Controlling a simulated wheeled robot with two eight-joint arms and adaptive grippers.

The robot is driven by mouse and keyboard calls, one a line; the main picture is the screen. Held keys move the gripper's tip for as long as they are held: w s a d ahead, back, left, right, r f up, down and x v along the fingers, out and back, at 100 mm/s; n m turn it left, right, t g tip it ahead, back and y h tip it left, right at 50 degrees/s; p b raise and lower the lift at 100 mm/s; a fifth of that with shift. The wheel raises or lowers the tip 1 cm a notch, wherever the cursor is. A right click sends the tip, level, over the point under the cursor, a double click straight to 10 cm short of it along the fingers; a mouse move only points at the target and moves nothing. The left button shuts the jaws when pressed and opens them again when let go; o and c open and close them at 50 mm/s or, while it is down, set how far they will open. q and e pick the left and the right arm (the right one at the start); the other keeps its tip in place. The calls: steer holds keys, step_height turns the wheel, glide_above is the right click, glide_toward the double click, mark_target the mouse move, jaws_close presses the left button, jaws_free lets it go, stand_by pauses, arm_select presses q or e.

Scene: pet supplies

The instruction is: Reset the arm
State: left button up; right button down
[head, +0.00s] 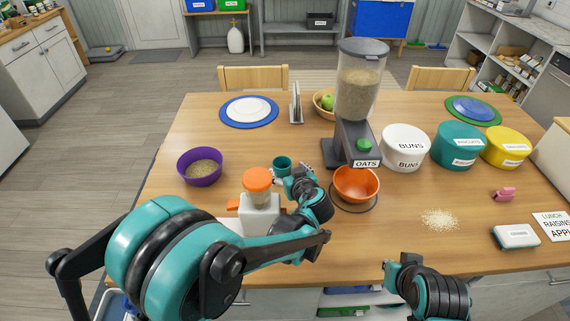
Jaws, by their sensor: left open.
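My left arm reaches in from the lower left over the table. My right gripper (396,268) shows at the bottom right, by the table's front edge. Its fingers are too small to read. An orange bowl (356,184) stands on a dark round mat under the oats dispenser (358,100), right of my left gripper.
A purple bowl of grain (200,167) stands at the left. A white buns tub (404,148), teal tub (458,146) and yellow tub (505,147) line the right. Spilled oats (440,219), a pink clip (504,194) and a white-teal box (515,237) lie in front. The table's left front is partly hidden by my arm.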

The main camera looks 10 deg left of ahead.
arm_select(q)
steer(key=shift+v, duration=1.35)
steer(key=shift+f, duration=0.1)
steer(key=shift+p, duration=0.3)
